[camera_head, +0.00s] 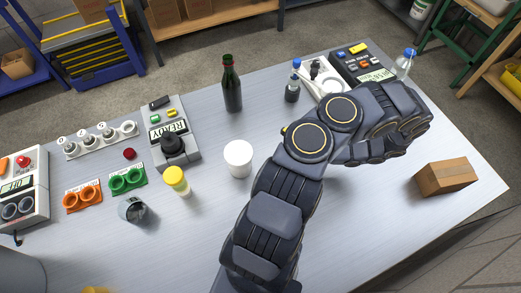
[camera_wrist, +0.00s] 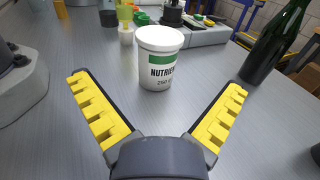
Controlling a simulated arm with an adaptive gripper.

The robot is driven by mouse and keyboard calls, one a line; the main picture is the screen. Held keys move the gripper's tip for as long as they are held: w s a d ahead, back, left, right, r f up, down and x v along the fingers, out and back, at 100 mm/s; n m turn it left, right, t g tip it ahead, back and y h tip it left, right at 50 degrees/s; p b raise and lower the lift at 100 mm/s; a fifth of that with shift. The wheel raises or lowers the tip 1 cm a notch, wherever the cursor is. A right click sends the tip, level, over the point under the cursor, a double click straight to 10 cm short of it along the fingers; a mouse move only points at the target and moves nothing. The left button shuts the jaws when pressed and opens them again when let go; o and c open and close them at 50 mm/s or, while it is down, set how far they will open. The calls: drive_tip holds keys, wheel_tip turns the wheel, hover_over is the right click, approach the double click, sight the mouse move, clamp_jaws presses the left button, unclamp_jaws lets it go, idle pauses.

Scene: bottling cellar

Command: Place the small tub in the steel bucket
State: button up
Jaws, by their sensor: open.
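The small tub (camera_head: 238,158) is white and stands upright in the middle of the table. In the wrist view the tub (camera_wrist: 160,66) shows a green band and a nutrient label. My gripper (camera_wrist: 160,85) is open and empty, its yellow-padded fingers spread wide on the near side of the tub, apart from it.
A yellow-capped jar (camera_head: 175,180) stands between tub and bucket. A dark green bottle (camera_head: 231,85) stands behind the tub, and a joystick device (camera_head: 172,140) behind the jar. The table just in front of the tub is clear.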

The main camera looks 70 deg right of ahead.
drive_tip(key=shift+v, duration=0.9)
drive_tip(key=w+a+r+n+g+y, duration=0.1)
drive_tip(key=w+r+n+g+y, duration=0.1)
drive_tip(key=w+r+n, duration=0.1)
drive_tip(key=w+a+r+n+g+y, duration=0.1)
drive_tip(key=w+r+n+g+y, duration=0.2)
drive_tip(key=w, duration=0.2)
drive_tip(key=w+a+r+n+g+y, duration=0.1)
drive_tip(key=w+r+n+g+y, duration=0.1)
drive_tip(key=w+r+n, duration=0.2)
drive_tip(key=shift+w+a, duration=0.2)
drive_tip(key=shift+w, duration=0.3)
drive_tip(key=w+a+r+n+g, duration=0.5)
drive_tip(key=a+r+n+g, duration=0.1)
drive_tip(key=a+n+g, duration=0.25)
drive_tip(key=s+a+r+n+g+h, duration=0.1)
drive_tip(key=a+r+n+g+h, duration=0.2)
drive_tip(key=a, duration=0.3)
drive_tip(key=s+a+r+n+g+h, duration=0.1)
drive_tip(key=a+r+n+g+h, duration=0.1)
drive_tip(key=a+n+h, duration=0.3)
drive_tip(key=s+a+r+n+t+h, duration=0.1)
drive_tip(key=s+a+r+n+h, duration=0.1)
drive_tip(key=s, duration=0.5)
drive_tip(key=a+n+h, duration=0.1)
drive_tip(key=n+h, duration=0.1)
drive_tip(key=n, duration=0.1)
drive_tip(key=shift+a+r+n+t+h, duration=0.25)
drive_tip(key=shift+a+n+t+h, duration=0.1)
drive_tip(key=shift+a+h, duration=0.05)
